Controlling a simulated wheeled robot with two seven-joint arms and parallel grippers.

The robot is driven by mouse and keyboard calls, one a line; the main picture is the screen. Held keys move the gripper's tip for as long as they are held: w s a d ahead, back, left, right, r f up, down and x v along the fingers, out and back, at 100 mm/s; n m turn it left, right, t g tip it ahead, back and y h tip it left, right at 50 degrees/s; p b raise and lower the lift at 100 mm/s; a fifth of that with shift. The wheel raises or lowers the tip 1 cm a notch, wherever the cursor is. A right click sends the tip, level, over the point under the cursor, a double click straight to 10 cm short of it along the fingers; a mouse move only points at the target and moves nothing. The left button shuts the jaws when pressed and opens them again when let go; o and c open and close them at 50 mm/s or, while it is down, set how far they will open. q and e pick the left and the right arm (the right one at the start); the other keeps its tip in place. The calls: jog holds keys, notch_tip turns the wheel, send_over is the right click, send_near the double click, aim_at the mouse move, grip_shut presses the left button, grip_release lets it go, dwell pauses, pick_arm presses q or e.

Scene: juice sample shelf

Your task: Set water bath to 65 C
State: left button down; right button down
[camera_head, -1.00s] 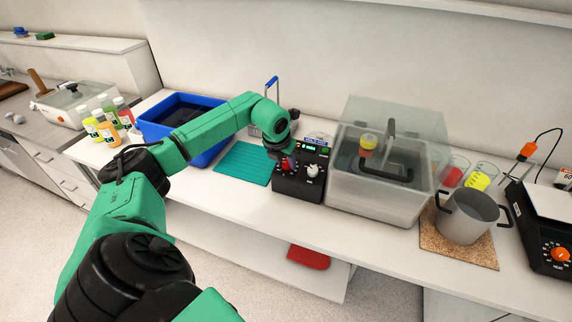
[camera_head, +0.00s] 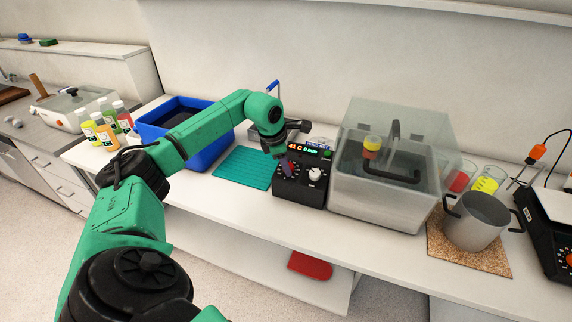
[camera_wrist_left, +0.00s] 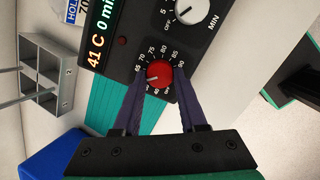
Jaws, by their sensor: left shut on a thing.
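The water bath (camera_head: 383,195) is a clear-lidded tank on the bench with a black control box (camera_head: 300,186) at its left. The box's display (camera_head: 308,148) is lit and reads 41 C and 0 min in the left wrist view (camera_wrist_left: 98,38). My left gripper (camera_head: 286,166) is at the box's front. In the left wrist view, its purple fingers (camera_wrist_left: 159,84) are shut on the red temperature knob (camera_wrist_left: 159,73), one on each side. The knob's white mark points to the lower left of its dial. A white timer knob (camera_head: 315,174) is beside it, marked MIN.
A yellow-capped sample (camera_head: 371,145) shows at the tank. A metal pot (camera_head: 476,220) stands on a cork mat to the right. A blue tub (camera_head: 205,155), a teal mat (camera_head: 243,168) and several juice bottles (camera_head: 105,130) are to the left. The bench front is clear.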

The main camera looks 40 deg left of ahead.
pick_arm(q)
jog(key=m, duration=0.4)
jog(key=shift+w+r+m, duration=0.15)
jog(key=shift+r+m, duration=0.05)
jog(key=shift+m, duration=0.2)
dwell(0.4)
jog(key=shift+c, duration=2.2)
grip_release()
jog(key=shift+f+g, duration=0.1)
jog(key=shift+g, duration=0.2)
jog(key=b+v, duration=0.1)
jog(key=v, duration=1.3)
jog(key=shift+a+r, duration=0.3)
